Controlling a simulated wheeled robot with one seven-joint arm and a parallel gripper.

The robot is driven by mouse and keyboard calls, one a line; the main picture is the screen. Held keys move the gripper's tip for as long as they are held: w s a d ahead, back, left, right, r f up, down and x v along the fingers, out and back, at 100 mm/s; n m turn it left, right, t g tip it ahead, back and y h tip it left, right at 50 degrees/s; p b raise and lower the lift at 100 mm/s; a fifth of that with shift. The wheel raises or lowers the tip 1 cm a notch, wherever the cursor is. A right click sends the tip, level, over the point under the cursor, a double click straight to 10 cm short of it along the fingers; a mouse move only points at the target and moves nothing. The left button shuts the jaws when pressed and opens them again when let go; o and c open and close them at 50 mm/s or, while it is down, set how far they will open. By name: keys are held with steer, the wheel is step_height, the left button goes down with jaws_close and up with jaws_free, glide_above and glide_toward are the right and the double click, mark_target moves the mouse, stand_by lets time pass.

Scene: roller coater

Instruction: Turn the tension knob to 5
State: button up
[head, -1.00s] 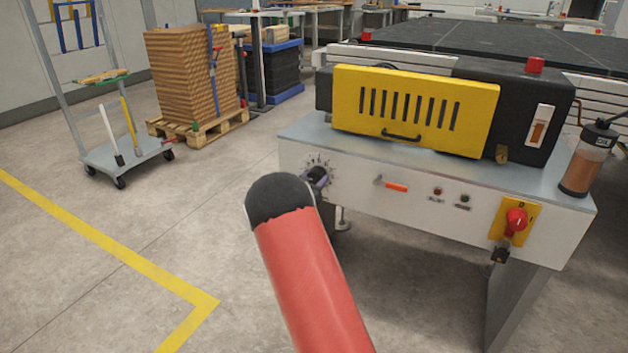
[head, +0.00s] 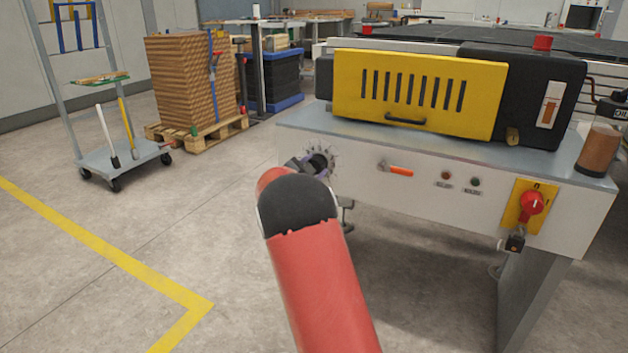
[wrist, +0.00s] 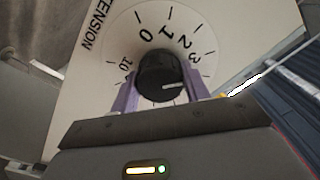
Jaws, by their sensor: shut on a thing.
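The tension knob (wrist: 160,72) is black with a white pointer line, on a white dial (wrist: 207,52) marked TENSION. The numbers 10, 0, 1, 2 and 3 show; the others are hidden behind my gripper. The pointer line points to the right in the wrist view, just past the 3 and toward the right finger. My gripper (wrist: 161,90) is shut on the knob, one purple finger on each side. In the head view, the dial (head: 331,155) is at the left of the machine's white front panel, with my arm partly in front.
An orange-handled lever (head: 398,171), small indicator buttons and a red switch (head: 531,204) on a yellow plate are further right on the panel. A yellow guard (head: 415,93) stands above. A trolley (head: 120,165) and a loaded pallet (head: 195,130) stand left, with clear floor before them.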

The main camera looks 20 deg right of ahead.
steer(key=m+b, duration=0.4)
steer(key=shift+f+m, duration=0.25)
steer(key=shift+m, duration=0.05)
steer(key=shift+r+m+b, duration=0.2)
steer(key=shift+m+b, duration=0.4)
steer(key=shift+m, duration=2.1)
steer(key=o, duration=1)
steer(key=shift+r, duration=0.1)
steer(key=v, duration=0.8)
